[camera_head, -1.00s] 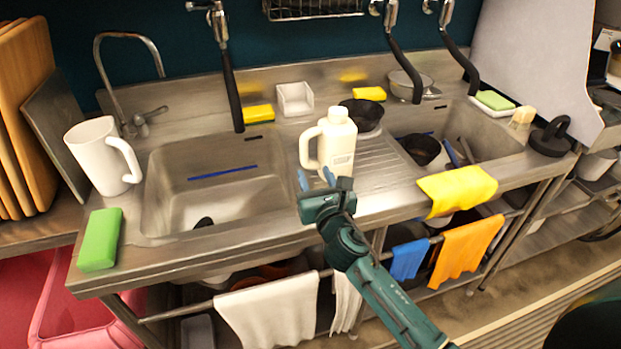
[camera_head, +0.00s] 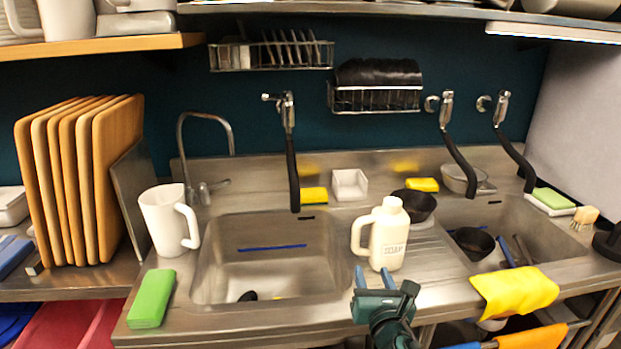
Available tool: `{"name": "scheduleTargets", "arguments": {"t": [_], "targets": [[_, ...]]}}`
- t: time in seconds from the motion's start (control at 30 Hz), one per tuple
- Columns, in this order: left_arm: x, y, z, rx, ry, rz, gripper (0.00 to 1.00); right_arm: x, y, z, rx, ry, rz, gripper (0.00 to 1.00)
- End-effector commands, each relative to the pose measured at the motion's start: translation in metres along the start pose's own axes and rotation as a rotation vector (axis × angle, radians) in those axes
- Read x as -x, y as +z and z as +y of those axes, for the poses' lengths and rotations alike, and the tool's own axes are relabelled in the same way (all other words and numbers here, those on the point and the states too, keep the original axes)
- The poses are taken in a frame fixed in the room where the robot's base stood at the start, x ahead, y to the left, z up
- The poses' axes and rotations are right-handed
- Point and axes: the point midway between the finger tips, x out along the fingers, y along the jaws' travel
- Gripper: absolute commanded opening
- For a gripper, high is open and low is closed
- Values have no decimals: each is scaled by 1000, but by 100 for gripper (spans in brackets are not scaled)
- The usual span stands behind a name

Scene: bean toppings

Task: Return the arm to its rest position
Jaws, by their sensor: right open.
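My right gripper (camera_head: 388,283) is open and empty at the front edge of the steel sink counter. Its blue fingertips point toward the cream soap jug (camera_head: 388,238), which stands upright on the drainboard between the two basins. In this view the fingertips sit just below the jug's base; I cannot tell the exact gap. My right forearm drops out of the picture at the bottom. My left gripper is not in view.
A white pitcher (camera_head: 163,222) and a green sponge (camera_head: 151,298) stand left of the left basin (camera_head: 262,262). A yellow cloth (camera_head: 514,291) hangs over the front edge at right. Cutting boards (camera_head: 80,180) stand at far left. Racks (camera_head: 271,56) hang on the wall.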

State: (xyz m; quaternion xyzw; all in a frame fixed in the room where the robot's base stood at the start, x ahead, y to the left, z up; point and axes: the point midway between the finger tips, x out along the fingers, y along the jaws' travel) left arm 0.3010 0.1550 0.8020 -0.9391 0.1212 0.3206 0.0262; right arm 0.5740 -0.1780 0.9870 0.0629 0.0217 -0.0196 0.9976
Motion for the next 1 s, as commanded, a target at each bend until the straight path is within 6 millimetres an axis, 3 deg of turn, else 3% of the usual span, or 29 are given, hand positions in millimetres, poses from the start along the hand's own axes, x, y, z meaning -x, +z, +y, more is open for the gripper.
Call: {"name": "scheduleTargets", "arguments": {"t": [0.17,0.3,0.5,0.7,1.0], "targets": [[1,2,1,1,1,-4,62,50,-30,-38,-596,-215,127,41],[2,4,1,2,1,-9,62,111,-62,-63,-1181,-487,214,41],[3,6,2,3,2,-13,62,198,-93,-73,-1812,-919,246,41],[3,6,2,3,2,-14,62,260,-102,-68,-2130,-1255,209,41],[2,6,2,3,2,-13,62,328,-102,-56,-2373,-1672,101,41]]}}
